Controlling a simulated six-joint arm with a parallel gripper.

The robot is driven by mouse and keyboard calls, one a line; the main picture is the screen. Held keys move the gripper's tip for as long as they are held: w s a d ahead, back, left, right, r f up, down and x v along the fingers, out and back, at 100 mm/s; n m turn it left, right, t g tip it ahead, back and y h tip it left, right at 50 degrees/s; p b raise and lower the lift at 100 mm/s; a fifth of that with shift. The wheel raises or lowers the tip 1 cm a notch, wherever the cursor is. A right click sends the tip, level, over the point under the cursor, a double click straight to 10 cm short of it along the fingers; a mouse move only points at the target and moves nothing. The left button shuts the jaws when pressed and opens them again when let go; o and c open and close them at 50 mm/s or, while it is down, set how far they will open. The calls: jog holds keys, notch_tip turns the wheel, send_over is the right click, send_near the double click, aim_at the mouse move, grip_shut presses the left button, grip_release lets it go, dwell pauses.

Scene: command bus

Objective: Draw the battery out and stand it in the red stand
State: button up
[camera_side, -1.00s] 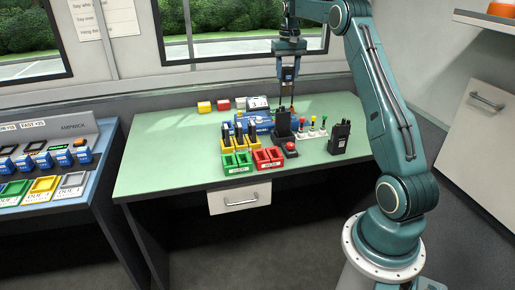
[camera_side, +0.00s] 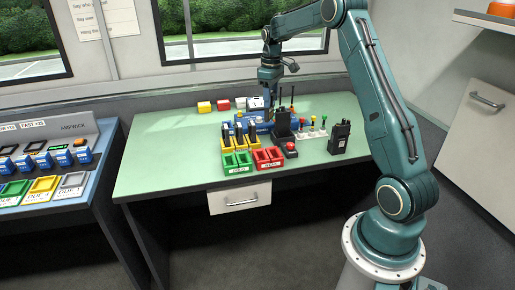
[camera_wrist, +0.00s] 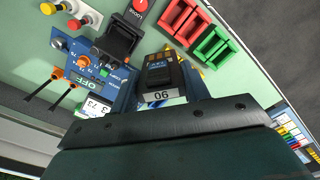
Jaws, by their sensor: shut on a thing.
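My gripper (camera_side: 269,112) is low over the blue device (camera_side: 259,127) at the back of the green table, partly hidden behind a black radio (camera_side: 283,122). In the wrist view my gripper (camera_wrist: 162,88) is shut, its blue fingers on either side of a black battery (camera_wrist: 160,66) with a white number label. I cannot tell whether the battery is clear of whatever is beneath it. The red stand (camera_side: 268,158) is at the table's front, right of the green stand (camera_side: 237,163). The red stand also shows in the wrist view (camera_wrist: 193,22); its visible pockets look empty.
Yellow holders (camera_side: 227,145) with black batteries stand behind the green stand. A red button (camera_side: 290,149), coloured knobs and another radio (camera_side: 339,137) stand to the right. Small yellow and red blocks lie at the back. The table's left side is clear.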

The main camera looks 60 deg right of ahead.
jog(key=s+a+f+n, duration=0.1)
jog(key=a+f+n, duration=0.4)
jog(key=a+n, duration=0.2)
jog(key=shift+a+n, duration=0.2)
jog(key=shift+n, duration=0.3)
jog(key=shift+f, duration=0.25)
jog(key=shift+f, duration=2)
jog(key=shift+f, duration=2.1)
dwell(0.4)
jog(key=o, duration=1.4)
jog(key=shift+o, duration=0.2)
jog(key=shift+r, duration=0.1)
notch_tip(320, 180, up, 7)
